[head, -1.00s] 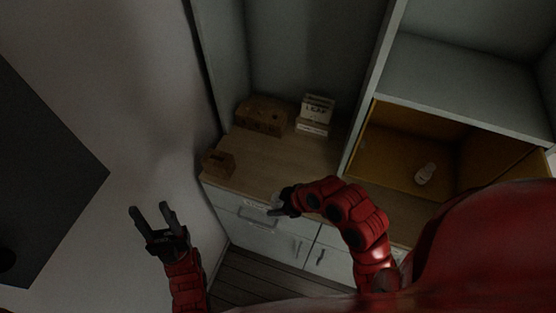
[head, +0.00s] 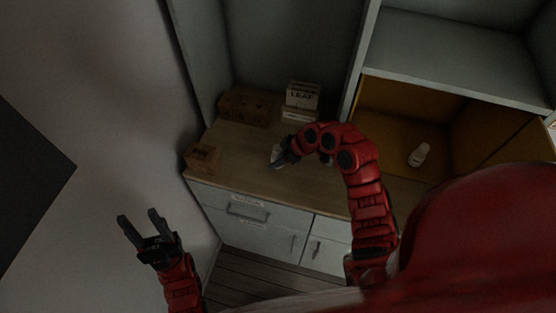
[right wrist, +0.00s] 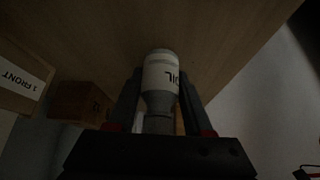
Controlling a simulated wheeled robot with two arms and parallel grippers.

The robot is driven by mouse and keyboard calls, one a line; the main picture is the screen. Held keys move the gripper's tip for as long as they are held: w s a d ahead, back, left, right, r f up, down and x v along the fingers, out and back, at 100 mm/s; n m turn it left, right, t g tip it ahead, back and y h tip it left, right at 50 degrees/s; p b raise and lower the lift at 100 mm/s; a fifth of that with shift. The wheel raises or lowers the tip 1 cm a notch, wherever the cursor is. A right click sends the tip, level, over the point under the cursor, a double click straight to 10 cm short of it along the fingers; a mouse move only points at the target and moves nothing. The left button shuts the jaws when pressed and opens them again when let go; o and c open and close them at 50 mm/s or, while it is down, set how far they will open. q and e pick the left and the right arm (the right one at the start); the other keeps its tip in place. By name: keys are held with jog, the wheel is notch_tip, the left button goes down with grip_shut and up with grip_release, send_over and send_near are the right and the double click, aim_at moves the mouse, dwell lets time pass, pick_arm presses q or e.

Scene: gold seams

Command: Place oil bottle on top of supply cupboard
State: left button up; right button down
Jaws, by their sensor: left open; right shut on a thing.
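The oil bottle (right wrist: 160,82), white with an "OIL" label, is between the fingers of my right gripper (right wrist: 159,100) in the right wrist view. In the head view my right gripper (head: 279,161) is over the wooden top of the supply cupboard (head: 240,172), and only a small pale part of the bottle (head: 275,152) shows. I cannot tell whether the bottle touches the top. My left gripper (head: 138,216) is open and empty, left of the cupboard and apart from it.
Brown wooden boxes (head: 245,105) (head: 201,157) and a white box (head: 302,96) stand on the top. A white bottle (head: 419,155) stands in the ochre compartment at right. A dark panel (head: 30,180) is at far left. The top's middle has free room.

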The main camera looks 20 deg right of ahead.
jog(key=shift+f, duration=0.2)
jog(key=shift+f, duration=0.15)
jog(key=shift+c, duration=1.5)
grip_release()
